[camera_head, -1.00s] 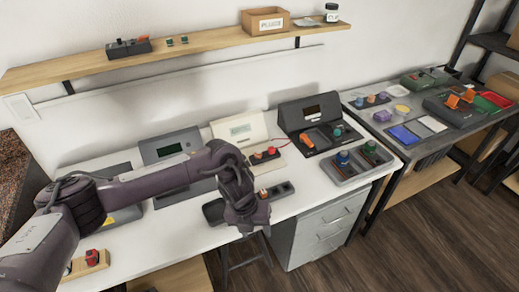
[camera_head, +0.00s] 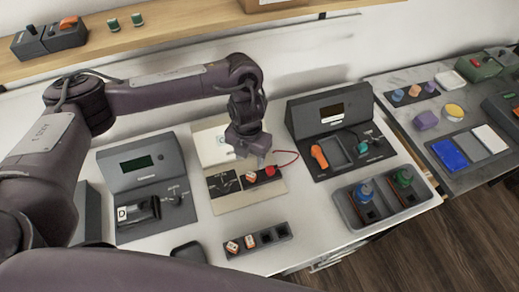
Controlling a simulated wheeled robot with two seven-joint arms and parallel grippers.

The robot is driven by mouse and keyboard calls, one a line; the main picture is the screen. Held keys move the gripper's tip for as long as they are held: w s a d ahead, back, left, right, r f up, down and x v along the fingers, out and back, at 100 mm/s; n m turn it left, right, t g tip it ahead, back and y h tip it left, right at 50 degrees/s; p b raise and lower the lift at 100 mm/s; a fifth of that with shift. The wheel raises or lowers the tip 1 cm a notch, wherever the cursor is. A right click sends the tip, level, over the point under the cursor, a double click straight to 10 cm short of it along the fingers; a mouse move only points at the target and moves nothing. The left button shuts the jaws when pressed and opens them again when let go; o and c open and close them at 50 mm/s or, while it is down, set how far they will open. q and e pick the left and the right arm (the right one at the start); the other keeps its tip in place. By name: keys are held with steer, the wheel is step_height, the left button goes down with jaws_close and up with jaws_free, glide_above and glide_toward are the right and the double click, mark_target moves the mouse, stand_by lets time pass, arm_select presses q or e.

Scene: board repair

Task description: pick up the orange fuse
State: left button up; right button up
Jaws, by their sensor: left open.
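Two small orange-and-white fuses (camera_head: 232,246) (camera_head: 250,241) sit in the left slots of a dark tray (camera_head: 259,250) at the front of the white table. A similar orange-and-white piece (camera_head: 252,177) sits on the dark panel of the cream board (camera_head: 243,200), left of a red knob (camera_head: 270,171). My left gripper (camera_head: 251,160) hangs pointing down over the upper part of this board, just above and behind the piece. It is open with nothing seen between its fingers. It appears apart from the piece. My right gripper is out of view.
A grey display unit (camera_head: 145,165) stands left of the board. A dark unit with an orange handle (camera_head: 319,156) stands right. A grey tray (camera_head: 385,217) holds blue and green knobbed parts. A shelf (camera_head: 180,35) runs above. My dark arm link fills the lower left.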

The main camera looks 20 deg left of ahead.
mark_target(251, 174)
arm_select(q)
steer(key=shift+s+d+f+b, duration=0.1)
steer(key=shift+s+f+b, duration=0.15)
steer(key=shift+f, duration=0.35)
steer(key=shift+s+f+b, duration=0.15)
steer(key=shift+s+f, duration=0.1)
steer(key=shift+f, duration=0.3)
steer(key=shift+s+f, duration=0.1)
steer(key=shift+f, duration=0.25)
steer(key=f, duration=0.2)
steer(key=f+p, duration=0.1)
steer(key=f, duration=0.1)
steer(key=shift+s+d+f, duration=0.1)
steer(key=shift+d+f, duration=0.05)
steer(key=shift+d, duration=0.05)
steer(key=c, duration=0.5)
jaws_close()
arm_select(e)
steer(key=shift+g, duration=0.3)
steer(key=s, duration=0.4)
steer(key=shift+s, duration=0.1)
